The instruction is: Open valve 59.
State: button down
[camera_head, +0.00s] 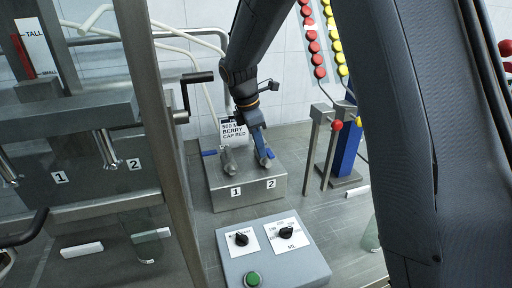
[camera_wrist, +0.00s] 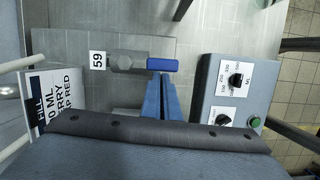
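In the wrist view, a grey metal valve (camera_wrist: 128,62) with a blue-sleeved handle (camera_wrist: 163,65) lies beside a white label 59 (camera_wrist: 98,61). The handle points sideways, in line with the valve body. The blue fingers of my gripper (camera_wrist: 164,82) reach up to the handle's lower edge. They look close together, but I cannot tell whether they touch it or have any of it between them. In the head view, my gripper (camera_head: 263,150) is at the right-hand valve, above label 2 (camera_head: 271,184), on a grey metal block (camera_head: 248,194). It hides most of that valve's handle.
A left-hand valve (camera_head: 228,160) with a blue handle (camera_head: 208,153) stands above label 1 on the same block. A control box (camera_head: 275,262) with knobs and a green button is in front. A text card (camera_head: 233,134) stands behind. A metal post (camera_head: 160,130) rises at left.

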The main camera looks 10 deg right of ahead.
jog(key=shift+d, duration=0.35)
jog(key=s+a+r+b, duration=0.1)
jog(key=a+r+b, duration=0.1)
jog(key=a+r, duration=0.6)
jog(key=s+d+f+m+y+b, duration=0.1)
jog(key=s+d+f+m, duration=0.3)
jog(key=s+f+m, duration=0.1)
jog(key=s+d+f+m+y+b, duration=0.1)
jog(key=s+d+f+m, duration=0.3)
jog(key=s+m, duration=0.3)
jog(key=s+d+f+m+t, duration=0.1)
jog(key=s+d+f+m, duration=0.4)
jog(key=s, duration=0.3)
jog(key=shift+d+f+m+y+b, duration=0.3)
jog(key=shift+d+m+y+b, duration=0.1)
jog(key=shift+m, duration=0.4)
jog(key=shift+s, duration=0.15)
